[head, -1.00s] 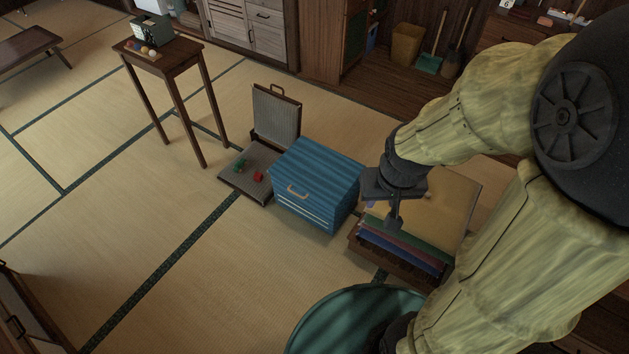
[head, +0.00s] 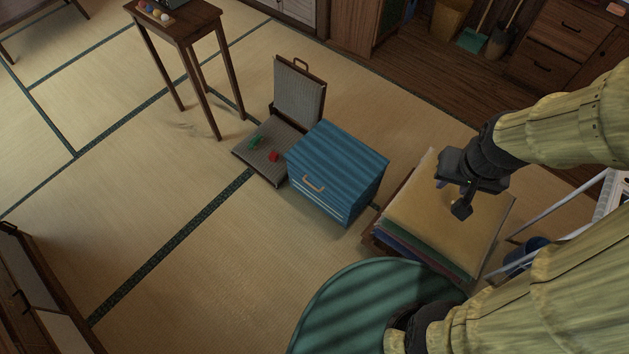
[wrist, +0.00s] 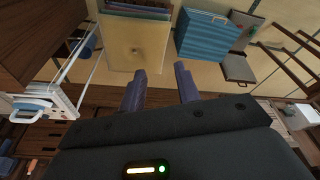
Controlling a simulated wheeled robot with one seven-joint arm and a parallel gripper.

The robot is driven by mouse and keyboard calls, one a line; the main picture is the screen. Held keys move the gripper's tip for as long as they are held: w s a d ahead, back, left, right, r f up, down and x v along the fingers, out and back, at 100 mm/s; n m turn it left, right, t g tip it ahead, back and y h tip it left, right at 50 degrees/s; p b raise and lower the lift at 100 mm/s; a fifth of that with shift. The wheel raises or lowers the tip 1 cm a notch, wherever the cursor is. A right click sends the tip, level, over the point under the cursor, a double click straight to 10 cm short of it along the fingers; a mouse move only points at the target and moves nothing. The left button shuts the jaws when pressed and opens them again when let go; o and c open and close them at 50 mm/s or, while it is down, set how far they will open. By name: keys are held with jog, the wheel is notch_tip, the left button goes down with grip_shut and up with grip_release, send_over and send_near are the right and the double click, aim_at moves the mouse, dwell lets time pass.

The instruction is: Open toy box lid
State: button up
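The blue toy box (head: 337,172) stands on the tatami in the middle of the head view, its striped lid down and an orange handle (head: 314,185) on its front. The box also shows at the top of the wrist view (wrist: 206,38). My gripper (head: 461,209) is to the right of the box, above a stack of cushions (head: 428,214), apart from the box. In the wrist view its two fingers (wrist: 160,88) stand apart with nothing between them.
A tall wooden stand (head: 178,30) is farther back. A green round surface (head: 345,300) lies in front. Open tatami stretches to the left.

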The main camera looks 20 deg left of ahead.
jog(key=w+a+f+t+y+b, duration=0.2)
jog(key=w+a+f+b, duration=0.45)
jog(key=f+b, duration=0.55)
jog(key=w+a+f+t+y+b, duration=0.2)
jog(key=w+a+f+b, duration=0.45)
jog(key=f, duration=0.85)
jog(key=w+a+f+t+y+b, duration=0.2)
jog(key=w+a+f+b, duration=0.2)
jog(key=a+f+b, duration=0.65)
jog(key=a+f+m+t+y+b, duration=0.2)
jog(key=a+f+b, duration=0.2)
jog(key=f+b, duration=0.55)
jog(key=a+f+m+t+y+b, duration=0.15)
jog(key=a+f+b, duration=0.35)
jog(key=f, duration=0.7)
jog(key=s+f+m+t+h+b, duration=0.1)
jog(key=s+f+m+t+b, duration=0.1)
jog(key=f+b, duration=0.5)
jog(key=s+f+m+t+h+b, duration=0.1)
jog(key=f+m+t+b, duration=0.3)
jog(key=f+m+b, duration=0.2)
notch_tip(320, 180, down, 4)
jog(key=b, duration=0.2)
jog(key=shift+s+f+b, duration=0.15)
jog(key=shift+s+b, duration=0.15)
jog(key=shift+s, duration=0.05)
jog(key=shift+m, duration=0.25)
